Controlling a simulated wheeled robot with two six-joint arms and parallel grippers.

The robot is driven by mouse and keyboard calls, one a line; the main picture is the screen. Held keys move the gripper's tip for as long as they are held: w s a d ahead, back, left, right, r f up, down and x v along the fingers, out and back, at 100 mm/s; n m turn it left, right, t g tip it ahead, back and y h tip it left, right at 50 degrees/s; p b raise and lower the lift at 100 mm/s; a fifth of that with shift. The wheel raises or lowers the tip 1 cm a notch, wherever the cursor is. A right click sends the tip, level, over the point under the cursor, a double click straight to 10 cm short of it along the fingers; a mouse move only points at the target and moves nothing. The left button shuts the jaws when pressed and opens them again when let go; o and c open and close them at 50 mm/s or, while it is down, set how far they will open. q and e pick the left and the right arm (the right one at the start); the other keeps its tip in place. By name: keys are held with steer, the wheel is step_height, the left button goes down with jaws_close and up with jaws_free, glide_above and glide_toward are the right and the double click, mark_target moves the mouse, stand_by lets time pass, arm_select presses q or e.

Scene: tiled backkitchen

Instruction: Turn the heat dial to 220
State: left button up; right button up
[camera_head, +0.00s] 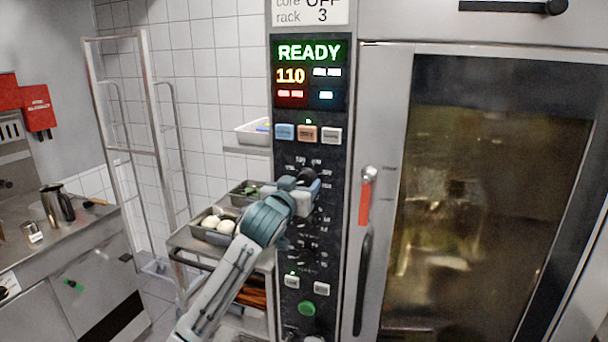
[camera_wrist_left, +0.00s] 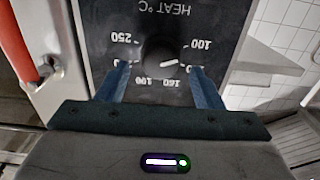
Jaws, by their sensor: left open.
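The heat dial (camera_wrist_left: 160,56) is a dark round knob on the black control panel (camera_head: 285,150), under an upside-down "HEAT °C" label in the left wrist view. Scale numbers 100, 160, 190 and 250 show around it; others are covered by the fingers. Its white pointer mark points right, close to the right-hand finger. The panel's display (camera_head: 310,72) reads READY and 110. My left gripper (camera_wrist_left: 163,76) is open, its two blue fingers on either side of the dial; contact cannot be told. In the head view my left gripper (camera_head: 314,184) hides the dial. My right gripper is not in view.
The oven door (camera_head: 480,200) with its red-tipped handle (camera_head: 364,200) is right of the panel. A trolley (camera_head: 215,242) with food pans stands left, under my left arm. Coloured buttons (camera_head: 307,133) sit above the dial, a green button (camera_head: 307,308) below.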

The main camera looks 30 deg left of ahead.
mark_target(306, 179)
arm_select(q)
steer(key=shift+p+x, duration=0.3)
steer(key=shift+x, duration=1.05)
steer(key=shift+s, duration=0.1)
steer(key=c, duration=0.9)
steer(key=shift+d+r, duration=0.1)
steer(key=shift+c, duration=0.3)
